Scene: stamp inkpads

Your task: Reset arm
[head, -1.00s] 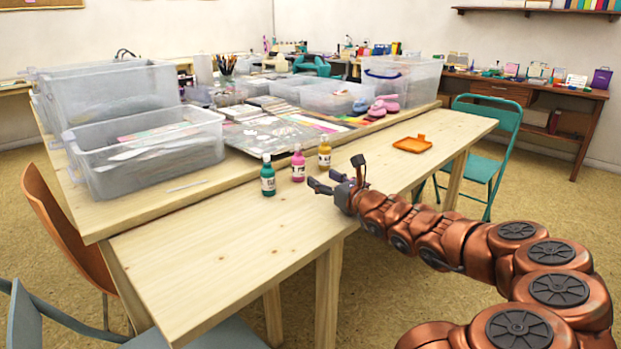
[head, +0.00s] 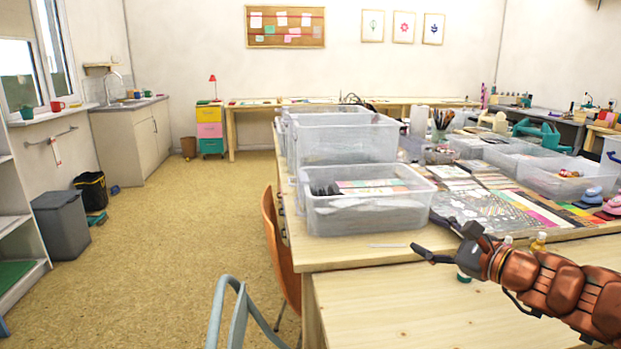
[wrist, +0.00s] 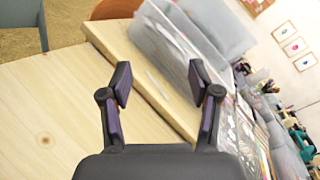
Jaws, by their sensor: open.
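My gripper (head: 443,250) is at the right of the head view, above the front wooden table (head: 400,305). In the wrist view its two fingers stand wide apart, and nothing is between them. My gripper (wrist: 158,82) faces the back table edge and a clear plastic bin (wrist: 180,45). A bottle with a yellow top (head: 538,242) shows behind my arm. A green bottle (head: 463,275) is mostly hidden by my gripper.
Clear bins (head: 368,211) stand on the raised table at centre. An orange chair (head: 281,245) and a grey-green chair (head: 236,315) stand at the table's left. Open floor (head: 170,240) lies further left. A sink cabinet (head: 132,140) stands at the back left.

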